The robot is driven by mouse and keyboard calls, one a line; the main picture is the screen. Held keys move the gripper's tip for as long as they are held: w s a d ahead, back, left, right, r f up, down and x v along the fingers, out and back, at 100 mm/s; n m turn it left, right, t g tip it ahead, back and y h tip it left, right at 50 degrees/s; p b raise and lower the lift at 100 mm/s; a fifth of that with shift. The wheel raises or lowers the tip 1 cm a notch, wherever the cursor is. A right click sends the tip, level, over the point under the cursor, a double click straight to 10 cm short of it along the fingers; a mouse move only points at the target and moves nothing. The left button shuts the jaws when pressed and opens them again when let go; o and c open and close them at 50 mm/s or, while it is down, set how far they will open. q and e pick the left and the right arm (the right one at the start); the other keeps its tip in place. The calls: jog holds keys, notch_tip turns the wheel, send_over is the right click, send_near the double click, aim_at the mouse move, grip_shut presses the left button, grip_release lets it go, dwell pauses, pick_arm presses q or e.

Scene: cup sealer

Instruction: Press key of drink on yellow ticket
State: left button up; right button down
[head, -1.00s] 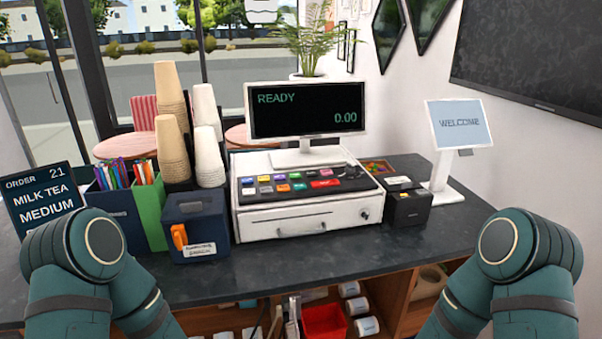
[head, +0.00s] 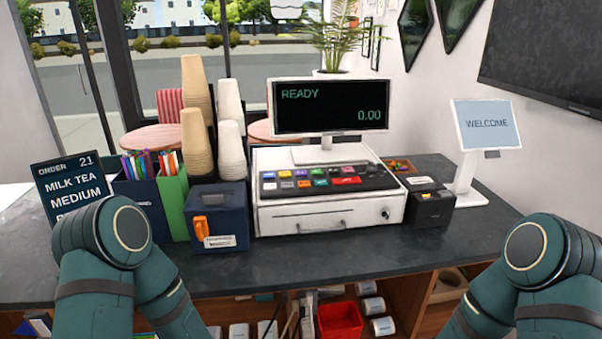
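The cash register (head: 328,215) stands on the dark counter, with a sloped panel of coloured keys (head: 320,180) on top. Its screen (head: 330,106) reads READY and 0.00. A dark order sign (head: 75,190) at the left reads ORDER 21, MILK TEA, MEDIUM; its lowest line is partly hidden by my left arm. I cannot make out a yellow ticket. Key labels are too small to read. Both my arms show at the bottom corners, but neither gripper is in the picture.
Stacked paper cups (head: 197,125), a green box (head: 173,205) of straws and a dark blue box (head: 217,215) stand left of the register. A black printer (head: 430,205) and a WELCOME tablet (head: 485,126) stand right. The counter front (head: 300,258) is clear.

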pick_arm(q)
grip_shut()
dwell(1.0)
